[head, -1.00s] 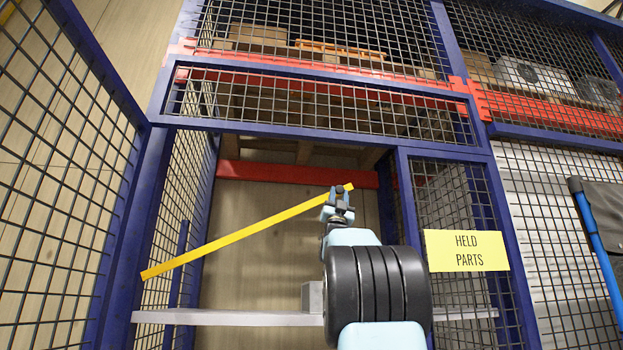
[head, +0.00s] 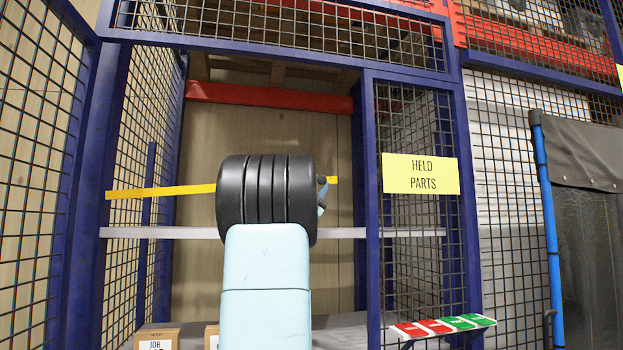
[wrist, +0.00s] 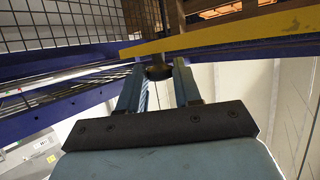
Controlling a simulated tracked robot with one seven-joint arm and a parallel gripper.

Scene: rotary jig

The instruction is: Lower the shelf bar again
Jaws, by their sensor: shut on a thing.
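The yellow shelf bar (head: 160,192) crosses the cage opening in the head view, almost level, its right end a little higher. It lies a little above the grey shelf edge (head: 160,232). My gripper (head: 323,190) is at the bar's right end, mostly hidden behind my own arm. In the wrist view the bar (wrist: 215,35) passes just beyond the fingertips. My gripper (wrist: 158,75) there is shut on a dark round knob (wrist: 158,72) beside the bar. The bar's middle is hidden by my arm in the head view.
A blue-framed mesh cage surrounds the opening, with a blue post (head: 371,200) right of the bar. A yellow HELD PARTS sign (head: 420,174) hangs on the right mesh. Cardboard boxes (head: 157,339) stand low down. Red and green cards (head: 443,326) lie at lower right.

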